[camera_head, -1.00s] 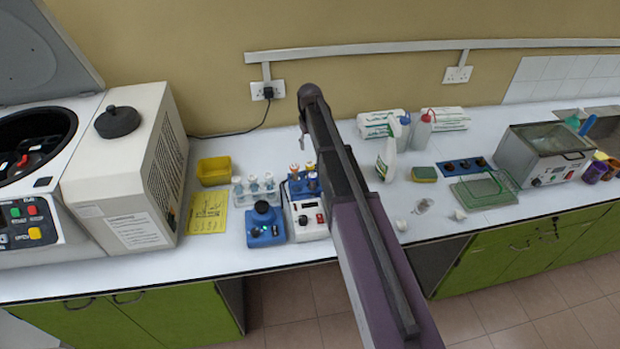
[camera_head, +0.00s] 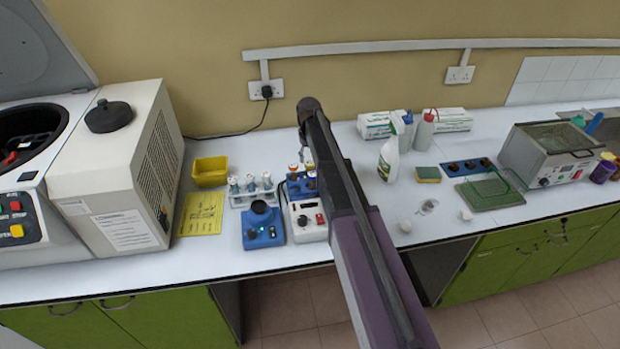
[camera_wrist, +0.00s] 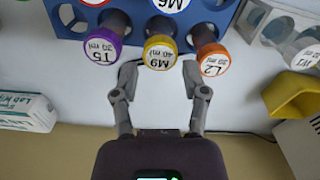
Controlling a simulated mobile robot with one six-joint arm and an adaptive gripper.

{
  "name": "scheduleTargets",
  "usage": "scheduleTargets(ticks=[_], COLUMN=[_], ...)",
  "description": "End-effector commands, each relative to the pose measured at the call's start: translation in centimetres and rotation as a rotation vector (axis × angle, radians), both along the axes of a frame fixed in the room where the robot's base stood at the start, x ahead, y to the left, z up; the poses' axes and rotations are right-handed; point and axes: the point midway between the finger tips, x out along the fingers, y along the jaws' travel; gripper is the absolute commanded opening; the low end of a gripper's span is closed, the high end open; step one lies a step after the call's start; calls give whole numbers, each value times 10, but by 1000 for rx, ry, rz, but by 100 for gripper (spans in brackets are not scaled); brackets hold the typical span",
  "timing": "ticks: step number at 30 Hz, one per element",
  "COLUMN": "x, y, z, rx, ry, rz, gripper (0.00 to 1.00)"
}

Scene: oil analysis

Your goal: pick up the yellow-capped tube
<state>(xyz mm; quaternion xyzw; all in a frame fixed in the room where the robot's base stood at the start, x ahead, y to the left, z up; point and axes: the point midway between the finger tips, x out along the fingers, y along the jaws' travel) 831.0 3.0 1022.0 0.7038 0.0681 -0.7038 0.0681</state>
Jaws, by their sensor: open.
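The yellow-capped tube (camera_wrist: 160,52), with a label reading M9, stands in a blue rack (camera_wrist: 62,15) in the wrist view. My gripper (camera_wrist: 159,71) is open and empty, with one finger on each side of this tube, close to its cap. An orange-capped tube (camera_wrist: 213,60) marked L2 is beside the right finger, and a purple-capped tube (camera_wrist: 101,53) marked T5 is beside the left finger. In the head view the blue rack (camera_head: 303,189) is on a white device, and my arm hides part of it and most of the gripper.
A clear rack of white-capped tubes (camera_head: 251,188) stands left of the blue rack. A blue device (camera_head: 263,226) sits in front. A yellow bin (camera_head: 210,171) and a large centrifuge (camera_head: 110,185) are further left. Bottles and a sponge (camera_head: 428,174) are right of my arm.

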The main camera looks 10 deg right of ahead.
Motion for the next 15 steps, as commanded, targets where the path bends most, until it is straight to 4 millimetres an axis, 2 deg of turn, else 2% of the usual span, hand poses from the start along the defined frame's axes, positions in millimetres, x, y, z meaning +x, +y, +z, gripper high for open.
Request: scheduleTargets(ticks=[15], x=[0], y=[1], z=[-5], rx=[0], ry=[0], rz=[1], gripper=[58])
